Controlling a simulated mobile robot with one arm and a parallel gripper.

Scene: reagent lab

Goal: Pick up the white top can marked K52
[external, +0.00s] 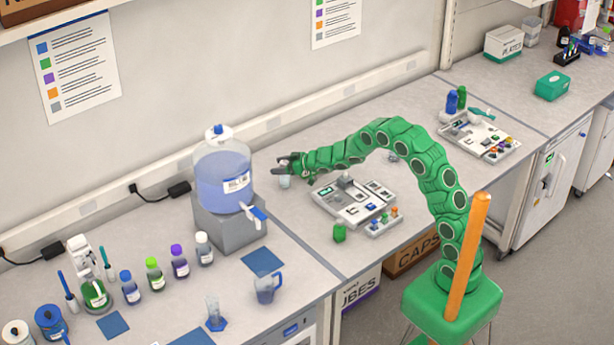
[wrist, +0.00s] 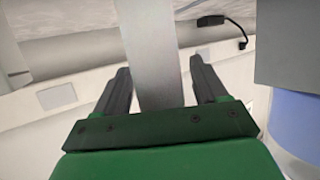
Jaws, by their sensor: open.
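A round can with a white top (external: 17,333) stands at the lower left corner of the external view, partly cut off by the frame edge. No K52 mark can be read on it. A blue-topped can (external: 50,322) stands beside it. My gripper (external: 280,170) is far to the right of both cans, above the bench just right of the large water carboy (external: 222,178). In the wrist view my gripper (wrist: 161,68) shows two dark fingers spread apart. A pale grey upright strip shows between them; I cannot tell what it is. No can shows in the wrist view.
A small clear vessel (external: 285,182) is close below my gripper. Several capped bottles, including a white-capped bottle (external: 203,248), stand between the carboy and the cans. A blue jug (external: 268,288) and a blue-based cylinder (external: 215,314) are nearer the front. A grey instrument board (external: 350,205) lies right.

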